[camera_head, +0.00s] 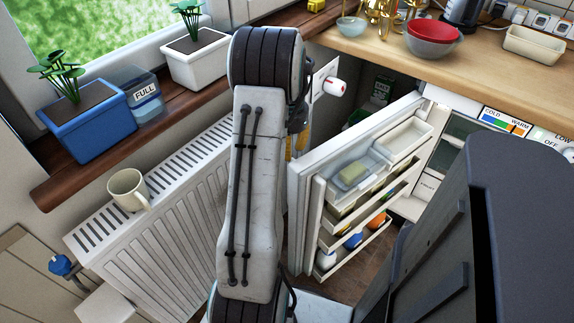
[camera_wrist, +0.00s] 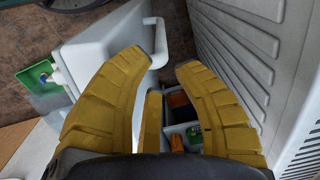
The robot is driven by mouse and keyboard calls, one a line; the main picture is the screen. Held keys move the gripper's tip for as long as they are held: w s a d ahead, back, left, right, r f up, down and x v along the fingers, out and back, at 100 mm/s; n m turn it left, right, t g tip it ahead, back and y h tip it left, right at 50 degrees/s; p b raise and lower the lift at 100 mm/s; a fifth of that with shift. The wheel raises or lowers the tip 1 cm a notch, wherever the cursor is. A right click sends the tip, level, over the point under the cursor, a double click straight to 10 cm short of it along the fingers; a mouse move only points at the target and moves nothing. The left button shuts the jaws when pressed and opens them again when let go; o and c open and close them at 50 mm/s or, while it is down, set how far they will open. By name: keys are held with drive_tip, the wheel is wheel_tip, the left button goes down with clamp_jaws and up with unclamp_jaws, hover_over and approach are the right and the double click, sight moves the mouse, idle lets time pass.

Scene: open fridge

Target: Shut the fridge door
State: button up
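The fridge door (camera_head: 301,215) stands wide open in the head view, its inner shelves facing right. These hold a butter dish (camera_head: 352,174) and several jars or bottles. The open fridge body (camera_head: 462,130) is at the right, under the worktop. My gripper (camera_wrist: 166,62) is open and empty in the wrist view, its yellow fingers spread. A white panel with a white bar handle (camera_wrist: 160,42), apparently the door's outer side, lies just beyond the left fingertip. I cannot tell whether they touch. In the head view my arm hides most of the gripper.
A radiator (camera_head: 165,215) stands to the left, and it fills the right of the wrist view (camera_wrist: 240,45). A mug (camera_head: 128,189) sits on it. Plant pots (camera_head: 88,120) line the sill. A worktop (camera_head: 480,60) with bowls is above the fridge. Tiled floor (camera_wrist: 95,25) shows beyond.

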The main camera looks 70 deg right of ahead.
wheel_tip(320, 180, down, 7)
drive_tip(key=b, duration=0.1)
drive_tip(key=shift+f, duration=0.15)
idle(0.3)
drive_tip(key=shift+c, duration=0.2)
clamp_jaws()
